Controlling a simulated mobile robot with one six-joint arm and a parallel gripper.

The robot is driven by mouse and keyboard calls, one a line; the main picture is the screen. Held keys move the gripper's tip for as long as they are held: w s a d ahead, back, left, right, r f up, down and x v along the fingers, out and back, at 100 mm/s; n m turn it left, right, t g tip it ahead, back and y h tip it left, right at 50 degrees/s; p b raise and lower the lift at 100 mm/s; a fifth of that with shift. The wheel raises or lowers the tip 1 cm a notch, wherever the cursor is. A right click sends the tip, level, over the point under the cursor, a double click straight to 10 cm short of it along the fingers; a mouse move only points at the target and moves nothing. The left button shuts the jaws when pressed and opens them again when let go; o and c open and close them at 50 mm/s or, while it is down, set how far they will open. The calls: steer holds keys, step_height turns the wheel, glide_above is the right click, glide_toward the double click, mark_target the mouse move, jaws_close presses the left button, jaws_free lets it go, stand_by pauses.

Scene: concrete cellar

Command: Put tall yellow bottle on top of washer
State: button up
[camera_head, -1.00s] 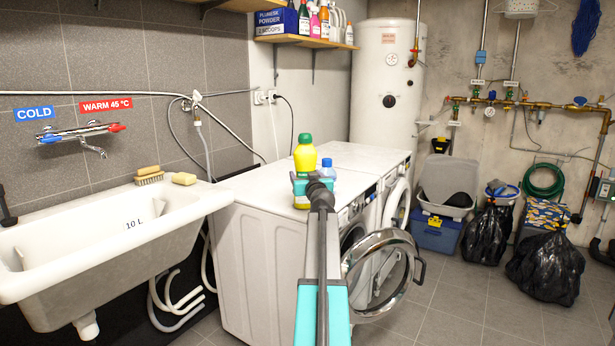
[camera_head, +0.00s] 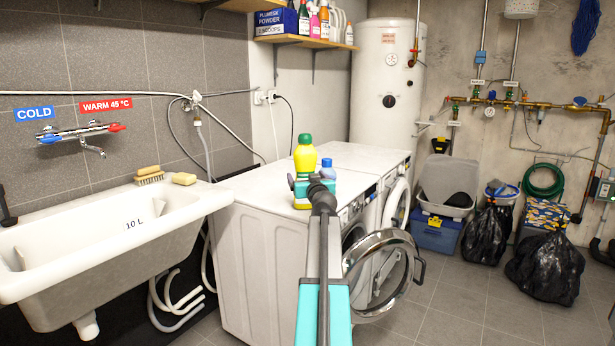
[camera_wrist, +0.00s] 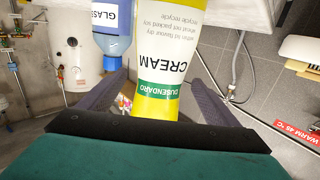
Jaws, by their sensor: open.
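The tall yellow bottle (camera_head: 305,157) with a green cap stands upright on the white top of the front washer (camera_head: 262,215), near its front edge. In the wrist view the yellow bottle (camera_wrist: 168,50) appears upside down, its label reading "CREAM". My gripper (camera_head: 312,188) is at the bottle's lower part, and its jaws hide some of it. In the wrist view my gripper (camera_wrist: 157,95) is open, with the bottle between its two dark fingers and a gap on each side.
A blue bottle (camera_head: 328,169) stands close behind and right of the yellow one; it also shows in the wrist view (camera_wrist: 112,42). The washer's round door (camera_head: 384,270) hangs open right of my arm. A sink (camera_head: 110,230) is at left. The washer tops behind look clear.

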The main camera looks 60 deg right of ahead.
steer(key=v, duration=1)
stand_by(0.8)
